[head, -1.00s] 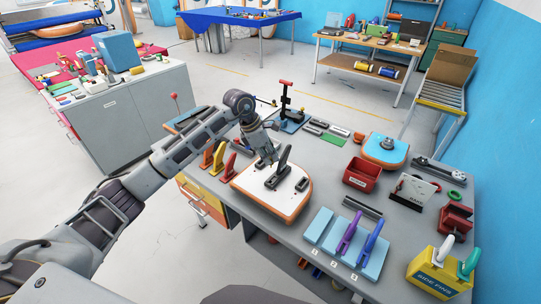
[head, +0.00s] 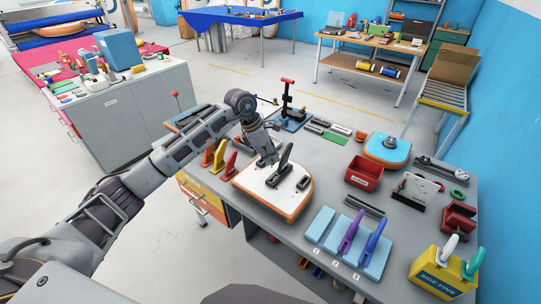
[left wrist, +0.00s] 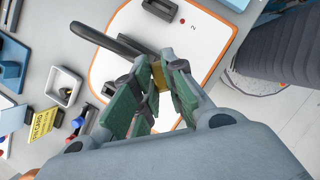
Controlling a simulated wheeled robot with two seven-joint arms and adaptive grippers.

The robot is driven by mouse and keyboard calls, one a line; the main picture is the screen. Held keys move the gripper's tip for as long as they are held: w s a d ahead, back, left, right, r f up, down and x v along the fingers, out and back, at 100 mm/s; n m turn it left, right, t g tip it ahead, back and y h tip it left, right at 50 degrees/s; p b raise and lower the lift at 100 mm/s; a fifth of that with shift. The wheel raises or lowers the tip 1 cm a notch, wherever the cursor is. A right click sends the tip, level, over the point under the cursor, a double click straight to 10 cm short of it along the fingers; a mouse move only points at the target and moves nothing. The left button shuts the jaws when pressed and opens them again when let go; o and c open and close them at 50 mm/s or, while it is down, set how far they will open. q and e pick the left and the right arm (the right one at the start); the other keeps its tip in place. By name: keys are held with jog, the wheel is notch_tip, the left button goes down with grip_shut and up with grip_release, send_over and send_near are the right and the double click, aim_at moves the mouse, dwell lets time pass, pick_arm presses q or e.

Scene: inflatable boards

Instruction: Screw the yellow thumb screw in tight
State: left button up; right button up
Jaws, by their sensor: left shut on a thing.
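A white board piece with an orange edge (head: 300,205) lies on the grey bench. A black fin (head: 285,158) stands on its middle; in the left wrist view the fin (left wrist: 98,40) reaches toward the upper left. My left gripper (head: 272,160) is low over the board, close beside the fin. In the left wrist view my left gripper (left wrist: 158,76) is shut on a small yellow piece, the thumb screw (left wrist: 158,72), between its fingertips. The fingers hide most of the screw, and I cannot tell how deep it sits. My right gripper is not in view.
Orange, yellow and red fins (head: 219,156) stand left of the board. A red bin (head: 364,172), a blue-topped board piece (head: 386,147) and blue pads (head: 320,224) with purple and blue fins lie to the right. A yellow box (head: 440,271) stands at the front right.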

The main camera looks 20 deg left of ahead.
pick_arm(q)
jog(key=shift+f+b, duration=1.55)
jog(key=shift+f, duration=0.8)
